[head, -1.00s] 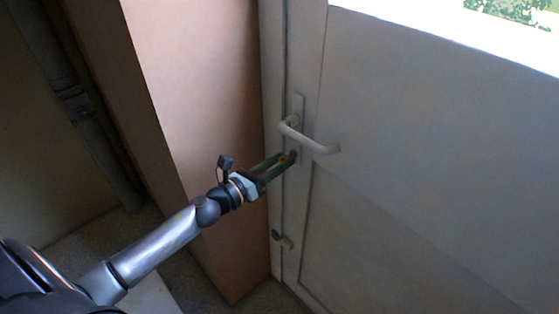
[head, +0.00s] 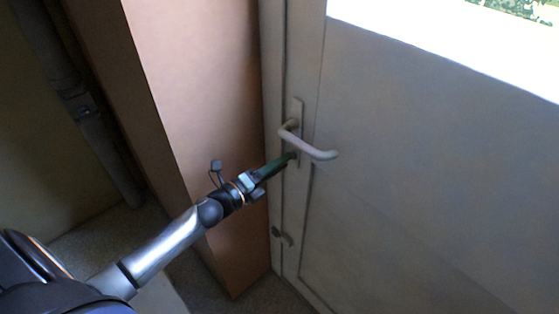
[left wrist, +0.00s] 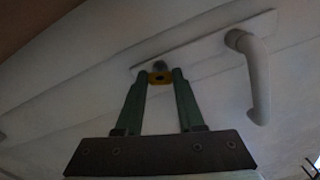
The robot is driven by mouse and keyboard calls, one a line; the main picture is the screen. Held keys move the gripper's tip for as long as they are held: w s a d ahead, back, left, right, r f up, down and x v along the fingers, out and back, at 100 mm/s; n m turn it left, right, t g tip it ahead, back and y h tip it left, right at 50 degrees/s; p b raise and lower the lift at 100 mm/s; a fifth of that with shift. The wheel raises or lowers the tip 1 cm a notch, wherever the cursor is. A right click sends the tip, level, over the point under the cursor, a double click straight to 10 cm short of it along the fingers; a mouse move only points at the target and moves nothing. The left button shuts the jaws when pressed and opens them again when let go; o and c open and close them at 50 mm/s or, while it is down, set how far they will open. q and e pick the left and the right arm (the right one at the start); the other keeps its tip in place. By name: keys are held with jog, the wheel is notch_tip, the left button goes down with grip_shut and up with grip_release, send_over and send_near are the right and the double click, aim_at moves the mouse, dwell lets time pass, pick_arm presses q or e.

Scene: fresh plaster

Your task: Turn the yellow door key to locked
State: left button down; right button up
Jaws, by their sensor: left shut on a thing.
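The yellow key (left wrist: 161,77) sits in the lock of the door plate, seen in the left wrist view between my fingertips. My left gripper (left wrist: 160,75) is shut on the key, one green finger at each side. In the head view the left gripper (head: 290,156) reaches the plate just below the handle, and its fingers hide the key there. The white door handle (head: 310,146) is above the gripper; it also shows in the left wrist view (left wrist: 256,80) at the right. My right gripper is not in view.
The grey-white door (head: 420,150) fills the right side, with a bright window at its top. A pinkish wall (head: 205,100) stands left of the frame. A small fitting (head: 281,237) sits low on the door's edge. A pipe (head: 95,130) runs down at the far left.

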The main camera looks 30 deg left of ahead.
pick_arm(q)
jog(key=shift+n+p, duration=0.65)
jog(key=shift+n, duration=1.35)
jog(key=c, duration=0.5)
grip_release()
jog(key=b+v, duration=0.1)
jog(key=v, duration=1.1)
jog(key=shift+s+a, duration=0.1)
jog(key=shift+s, duration=0.1)
